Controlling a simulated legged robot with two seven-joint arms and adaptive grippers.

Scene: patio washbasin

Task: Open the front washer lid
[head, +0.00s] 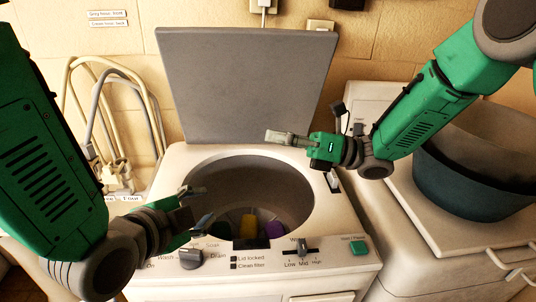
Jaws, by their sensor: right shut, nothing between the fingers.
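The front washer (335,215) is a white top-loader in the middle of the head view. Its grey square lid (245,85) stands raised at the back, leaning near the tiled wall. The round drum opening is uncovered, with green, yellow and purple items (248,226) inside. My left gripper (199,208) is open and empty over the left front edge of the opening, above the control panel. My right gripper (272,136) is shut and empty, in front of the lid's lower right part and above the rear of the opening. I cannot tell whether it touches the lid.
A dark teal tub (470,180) sits on a second white machine (400,208) at the right. Looped hoses (105,110) hang at the left wall. The front panel holds a dark knob (191,258), a slider (301,246) and a green button (359,248).

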